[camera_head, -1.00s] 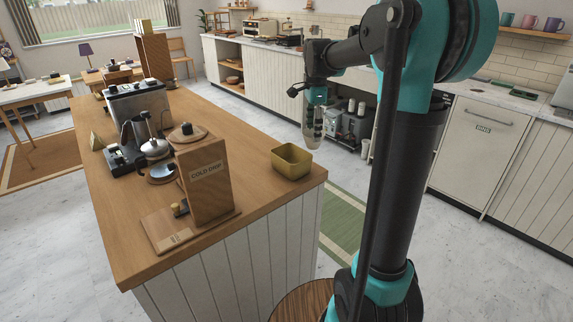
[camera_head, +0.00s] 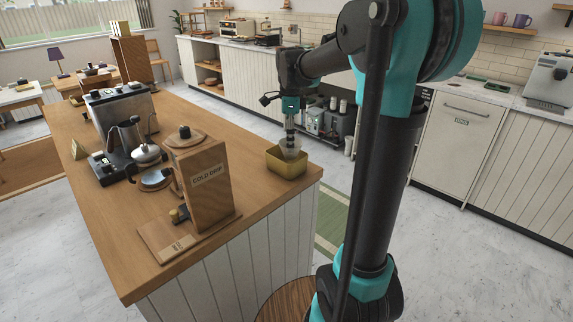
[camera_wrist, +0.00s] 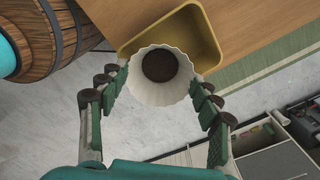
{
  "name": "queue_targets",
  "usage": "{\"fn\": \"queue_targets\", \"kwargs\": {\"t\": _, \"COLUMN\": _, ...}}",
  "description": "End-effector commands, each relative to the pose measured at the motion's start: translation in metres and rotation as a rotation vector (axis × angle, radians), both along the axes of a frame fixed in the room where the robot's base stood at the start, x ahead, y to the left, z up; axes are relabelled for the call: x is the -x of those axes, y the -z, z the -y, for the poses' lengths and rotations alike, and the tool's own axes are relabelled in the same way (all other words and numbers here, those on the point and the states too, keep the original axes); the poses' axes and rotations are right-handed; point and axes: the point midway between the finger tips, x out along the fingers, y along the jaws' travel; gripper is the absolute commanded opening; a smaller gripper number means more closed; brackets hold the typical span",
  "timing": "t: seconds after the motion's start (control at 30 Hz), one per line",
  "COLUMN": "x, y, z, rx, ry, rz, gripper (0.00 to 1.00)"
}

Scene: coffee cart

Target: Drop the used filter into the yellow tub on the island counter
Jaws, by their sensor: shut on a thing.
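The yellow tub (camera_head: 286,166) stands on the wooden island counter (camera_head: 258,168) near its right end. My gripper (camera_head: 291,142) points down above the tub in the head view. In the wrist view, my gripper (camera_wrist: 163,85) is shut on the used filter (camera_wrist: 150,95), a pale fluted paper cup with dark grounds (camera_wrist: 160,65) inside. The filter also shows as a whitish shape in the head view (camera_head: 291,150). In the wrist view the filter overlaps the near part of the tub (camera_wrist: 208,46), so the tub's inside is partly hidden.
A wooden cold drip stand (camera_head: 205,182) and an espresso machine (camera_head: 121,115) stand on the counter left of the tub. A wooden barrel (camera_wrist: 55,38) shows in the wrist view. The counter around the tub is clear.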

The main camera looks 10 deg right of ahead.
Motion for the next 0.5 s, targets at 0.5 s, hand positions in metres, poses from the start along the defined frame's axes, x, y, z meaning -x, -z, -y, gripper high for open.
{"fn": "queue_targets", "kwargs": {"t": 0.5, "x": 0.0002, "y": 0.0085, "z": 0.0, "rx": 0.0, "ry": -0.001, "rz": 0.0, "gripper": 0.72}}
